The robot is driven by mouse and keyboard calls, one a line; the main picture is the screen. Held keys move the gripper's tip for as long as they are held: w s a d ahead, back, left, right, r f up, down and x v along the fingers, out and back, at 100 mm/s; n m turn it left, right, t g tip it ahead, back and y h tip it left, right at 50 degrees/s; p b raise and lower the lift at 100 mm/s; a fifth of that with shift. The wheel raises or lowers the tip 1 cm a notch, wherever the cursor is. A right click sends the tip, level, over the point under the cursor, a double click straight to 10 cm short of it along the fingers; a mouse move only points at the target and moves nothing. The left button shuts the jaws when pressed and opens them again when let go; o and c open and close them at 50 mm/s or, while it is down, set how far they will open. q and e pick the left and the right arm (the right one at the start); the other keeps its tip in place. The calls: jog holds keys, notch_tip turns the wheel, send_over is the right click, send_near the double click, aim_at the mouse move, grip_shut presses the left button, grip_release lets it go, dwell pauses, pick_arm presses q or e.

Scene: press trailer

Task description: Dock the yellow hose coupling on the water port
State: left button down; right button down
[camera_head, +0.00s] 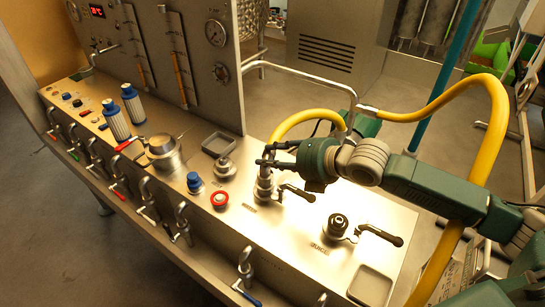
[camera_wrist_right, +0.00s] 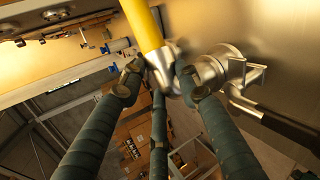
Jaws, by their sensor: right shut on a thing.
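The yellow hose (camera_head: 300,118) arches down behind my right gripper (camera_head: 268,154). In the wrist view the hose (camera_wrist_right: 141,25) ends in a silver coupling (camera_wrist_right: 163,62) between my fingers (camera_wrist_right: 160,82), which are shut on it. The wrist view shows metal port parts (camera_wrist_right: 220,65) close beside the coupling. I cannot tell whether the coupling is seated on the port. My left gripper is not in view.
A second, dark-topped port (camera_head: 338,224) with a black lever (camera_head: 380,235) stands to the right. A red ring button (camera_head: 219,199), a blue knob (camera_head: 195,183) and blue-capped cylinders (camera_head: 132,103) are to the left. An upright gauge panel (camera_head: 205,85) rises behind.

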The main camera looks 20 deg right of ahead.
jog(key=c, duration=1.5)
grip_release()
jog(key=shift+r, duration=0.1)
jog(key=shift+c, duration=0.2)
jog(key=shift+s, duration=0.1)
jog(key=shift+s+d+r+p, duration=0.25)
jog(key=shift+s+d+p, duration=0.15)
jog(key=shift+s+p, duration=0.1)
jog(key=shift+p+v, duration=0.95)
jog(key=shift+v, duration=1)
jog(key=p+v, duration=0.1)
jog(key=v, duration=0.4)
jog(key=shift+s+d+r, duration=0.1)
jog(key=shift+s+r, duration=0.05)
jog(key=shift+s, duration=0.05)
